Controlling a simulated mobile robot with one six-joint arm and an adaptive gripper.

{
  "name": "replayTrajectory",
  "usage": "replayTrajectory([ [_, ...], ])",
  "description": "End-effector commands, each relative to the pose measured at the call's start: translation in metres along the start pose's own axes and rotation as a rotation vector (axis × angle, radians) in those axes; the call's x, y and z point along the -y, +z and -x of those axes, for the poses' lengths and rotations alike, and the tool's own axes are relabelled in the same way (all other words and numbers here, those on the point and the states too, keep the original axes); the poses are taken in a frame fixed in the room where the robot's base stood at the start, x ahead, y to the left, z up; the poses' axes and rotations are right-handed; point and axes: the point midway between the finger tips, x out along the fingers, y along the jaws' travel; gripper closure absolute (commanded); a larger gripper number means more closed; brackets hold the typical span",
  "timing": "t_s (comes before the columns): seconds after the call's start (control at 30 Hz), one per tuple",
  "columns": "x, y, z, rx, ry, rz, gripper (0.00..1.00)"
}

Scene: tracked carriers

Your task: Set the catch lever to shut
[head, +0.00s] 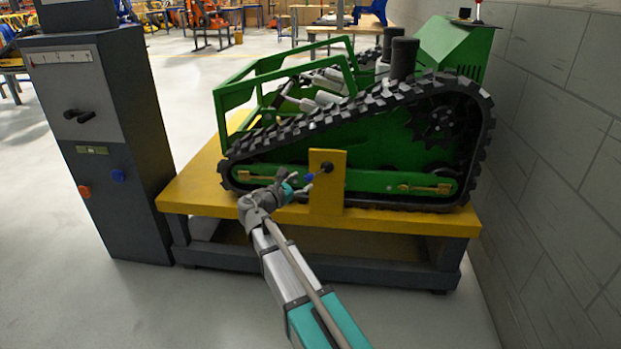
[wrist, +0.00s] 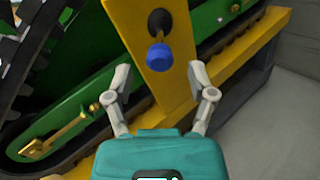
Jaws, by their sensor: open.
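A short lever with a blue knob (head: 309,177) is mounted on an upright yellow plate (head: 325,194) at the near side of the green tracked carrier (head: 380,150); I take it as the catch lever. In the head view its dark stem slants from a dark pivot (head: 327,167) down to the left. In the wrist view the blue knob (wrist: 159,56) shows just beyond my fingertips, below the dark pivot (wrist: 160,20). My gripper (wrist: 159,76) is open, its fingers on either side of the knob's line, with no contact visible. It also shows in the head view (head: 302,185).
The carrier stands on a yellow-topped platform (head: 190,193) with a dark frame. A grey block wall (head: 560,130) closes the right. The floor in front is clear.

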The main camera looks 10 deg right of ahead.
Motion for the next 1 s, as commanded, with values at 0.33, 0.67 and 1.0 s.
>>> replayTrajectory([
  [0.33,0.0,0.0,-0.034,0.001,-0.002,0.0,0.29],
  [0.67,0.001,0.0,-0.037,0.0,-0.001,0.0,0.29],
  [1.0,0.001,0.0,-0.038,0.001,-0.002,0.0,0.81],
])
